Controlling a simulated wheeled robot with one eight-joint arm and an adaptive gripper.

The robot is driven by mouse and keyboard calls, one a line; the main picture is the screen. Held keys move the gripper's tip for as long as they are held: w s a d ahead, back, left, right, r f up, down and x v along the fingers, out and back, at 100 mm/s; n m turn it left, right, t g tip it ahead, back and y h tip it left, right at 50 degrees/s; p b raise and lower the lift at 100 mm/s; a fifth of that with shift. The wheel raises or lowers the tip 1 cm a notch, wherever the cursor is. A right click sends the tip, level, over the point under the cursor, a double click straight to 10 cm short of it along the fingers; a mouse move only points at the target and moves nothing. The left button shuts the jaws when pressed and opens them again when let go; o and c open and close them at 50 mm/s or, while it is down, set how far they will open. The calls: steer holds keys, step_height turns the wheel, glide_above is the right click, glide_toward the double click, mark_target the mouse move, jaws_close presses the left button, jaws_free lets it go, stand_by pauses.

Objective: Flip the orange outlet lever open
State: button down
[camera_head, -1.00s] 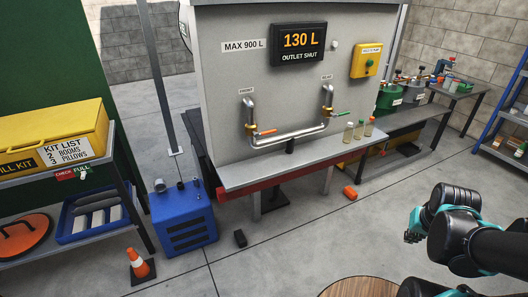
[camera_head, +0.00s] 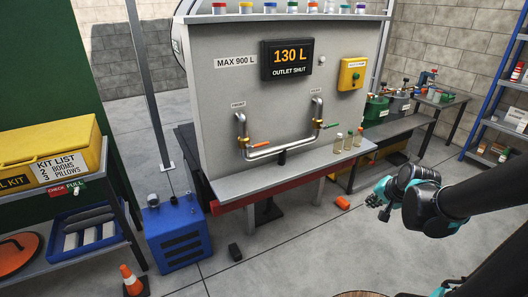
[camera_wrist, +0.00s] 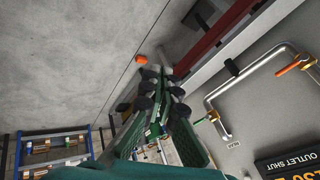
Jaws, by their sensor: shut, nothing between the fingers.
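The orange lever (camera_head: 260,144) sits on the front valve, low on the left pipe of the grey tank, and points right, nearly level. It also shows in the wrist view (camera_wrist: 287,69) at the right edge. The green lever (camera_head: 331,126) is on the rear valve. The display (camera_head: 292,58) reads 130 L, OUTLET SHUT. My gripper (camera_head: 376,201) is shut and empty, in the air to the right of and below both levers, apart from the tank. Its dark fingers show in the wrist view (camera_wrist: 160,78).
A ledge with small bottles (camera_head: 338,143) juts out below the pipes. An orange block (camera_head: 342,202) lies on the floor near my gripper. A blue box (camera_head: 177,232) and a cone (camera_head: 132,281) stand left. The floor before the tank is mostly clear.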

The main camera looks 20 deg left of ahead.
mark_target(259, 145)
steer(key=w+a+m+t+y, duration=0.1)
steer(key=w+a+m+y, duration=0.3)
steer(key=w+a, duration=0.55)
steer(key=w+a+m+t+y, duration=0.1)
steer(key=w+a+m, duration=0.5)
steer(key=a, duration=0.6)
steer(key=w+a+f+m+t+y, duration=0.1)
steer(key=w+a+f+m+y, duration=0.1)
steer(key=a+m, duration=0.4)
steer(key=w+a+f+m+t+y, duration=0.1)
steer(key=a+f+m, duration=0.4)
steer(key=a, duration=0.8)
step_height(259, 145, down, 2)
steer(key=w+y, duration=0.1)
steer(key=w, duration=0.1)
steer(key=shift+w+a+m+t, duration=0.3)
steer(key=shift+w+a+m, duration=0.1)
steer(key=x, duration=1)
steer(key=r, duration=0.4)
steer(key=shift+s+d, duration=0.25)
steer(key=shift+s, duration=0.1)
